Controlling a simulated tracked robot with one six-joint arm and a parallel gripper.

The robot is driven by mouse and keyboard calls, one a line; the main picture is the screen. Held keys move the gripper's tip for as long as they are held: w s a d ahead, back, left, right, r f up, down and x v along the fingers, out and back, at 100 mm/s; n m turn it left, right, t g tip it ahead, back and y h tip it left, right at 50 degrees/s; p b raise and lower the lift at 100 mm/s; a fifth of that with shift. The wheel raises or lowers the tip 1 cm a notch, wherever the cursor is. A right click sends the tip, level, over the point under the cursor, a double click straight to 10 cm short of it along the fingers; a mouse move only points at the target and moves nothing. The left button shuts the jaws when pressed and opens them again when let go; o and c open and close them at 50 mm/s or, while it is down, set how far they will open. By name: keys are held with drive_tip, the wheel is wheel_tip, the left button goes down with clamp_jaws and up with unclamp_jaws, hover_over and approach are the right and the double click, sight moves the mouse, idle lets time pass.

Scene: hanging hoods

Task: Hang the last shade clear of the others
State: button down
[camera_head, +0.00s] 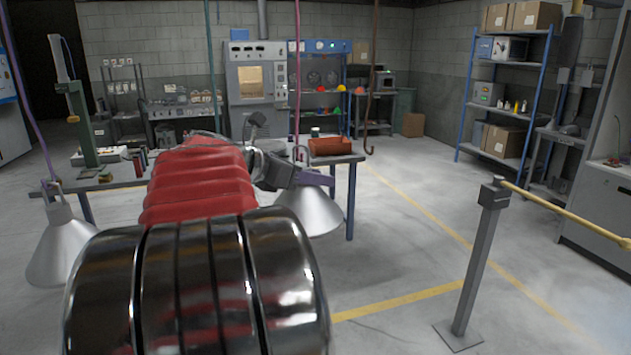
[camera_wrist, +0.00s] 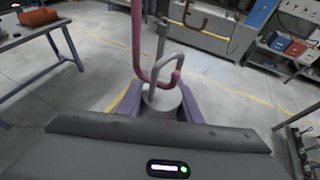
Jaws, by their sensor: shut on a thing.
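A pale grey cone shade (camera_head: 312,212) is at my gripper (camera_head: 318,179), right of my red-sleeved arm in the head view. In the wrist view my gripper (camera_wrist: 158,100) has its purple fingers shut around the neck of this shade (camera_wrist: 160,98). The shade's wire loop (camera_wrist: 166,58) stands up, and a pink hook (camera_wrist: 141,70) crosses it, its tip showing on the right. I cannot tell whether the hook bears weight. The pink hanger (camera_head: 297,80) shows from above in the head view. Another shade (camera_head: 58,250) hangs from a purple hanger (camera_head: 32,110) at far left.
A brown hook (camera_head: 371,140) hangs empty to the right; it also shows in the wrist view (camera_wrist: 204,18). A teal hanger (camera_head: 212,60) runs down behind my arm. A workbench (camera_head: 340,159) stands behind the shade. A grey post (camera_head: 476,255) with a yellow bar is at right.

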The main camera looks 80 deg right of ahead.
drive_tip(key=shift+w+d, duration=0.25)
drive_tip(key=shift+d, duration=0.15)
drive_tip(key=shift+f, duration=1.35)
idle(0.9)
drive_tip(key=c, duration=1.2)
unclamp_jaws()
